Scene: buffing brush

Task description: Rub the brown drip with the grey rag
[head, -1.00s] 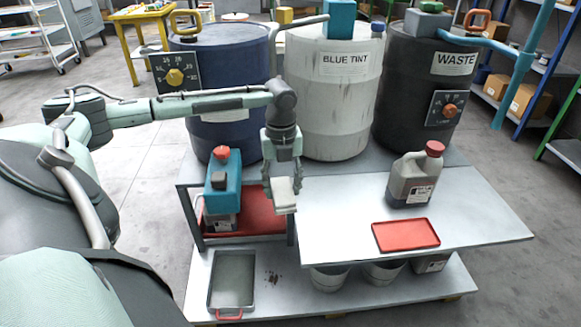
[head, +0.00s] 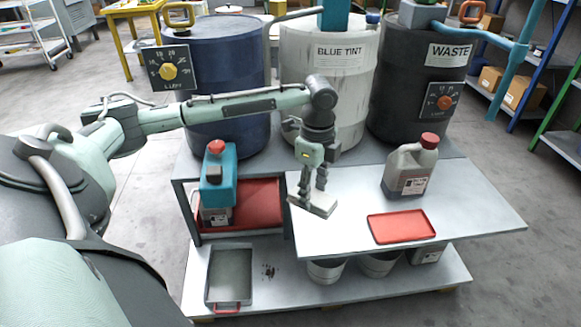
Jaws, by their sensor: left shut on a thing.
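My left gripper (head: 313,189) is shut on a flat, pale grey, pad-like thing (head: 316,206), which I take to be the grey rag. It is over the left end of the white worktop, and I cannot tell whether it touches the surface. The brown drip (head: 268,271) is a small patch of dark brown specks on the lower shelf, right of the grey tray, lower and to the left of the gripper. My right gripper is not in view.
The white worktop (head: 470,215) carries a grey jug (head: 408,172) and a red tray (head: 400,228). A teal container (head: 217,178) stands by a red tray at left. A grey tray (head: 230,278) and buckets (head: 326,271) are on the lower shelf (head: 290,300). Large drums stand behind.

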